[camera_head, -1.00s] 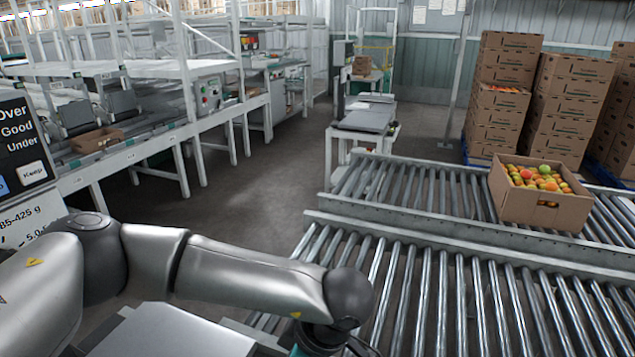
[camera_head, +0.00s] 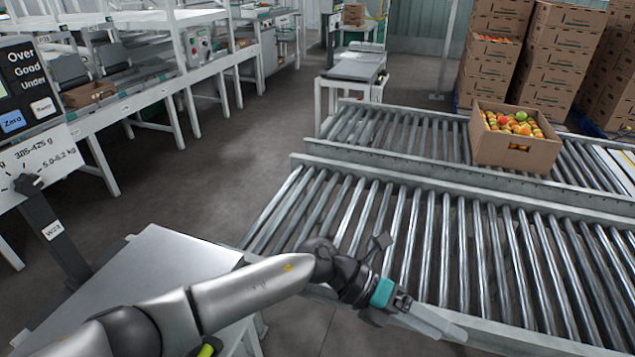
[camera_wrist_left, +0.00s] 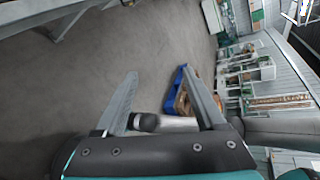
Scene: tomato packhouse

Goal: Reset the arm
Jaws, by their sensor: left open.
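My left arm comes in from the lower left in the head view, over the grey flat top of a stand. My left gripper (camera_head: 440,325) is beyond the stand, by the near edge of the roller conveyor. In the left wrist view the two fingers of my left gripper (camera_wrist_left: 157,74) are spread apart with nothing between them. Grey floor shows past them, in a sideways view. My right arm and gripper are not in view.
The near roller conveyor (camera_head: 433,235) lies just beyond my left gripper. A carton of tomatoes (camera_head: 530,156) stands on the far conveyor. A scale display (camera_head: 25,85) and the stand's flat top (camera_head: 180,262) are at left. Open floor (camera_head: 235,165) lies between the benches and conveyors.

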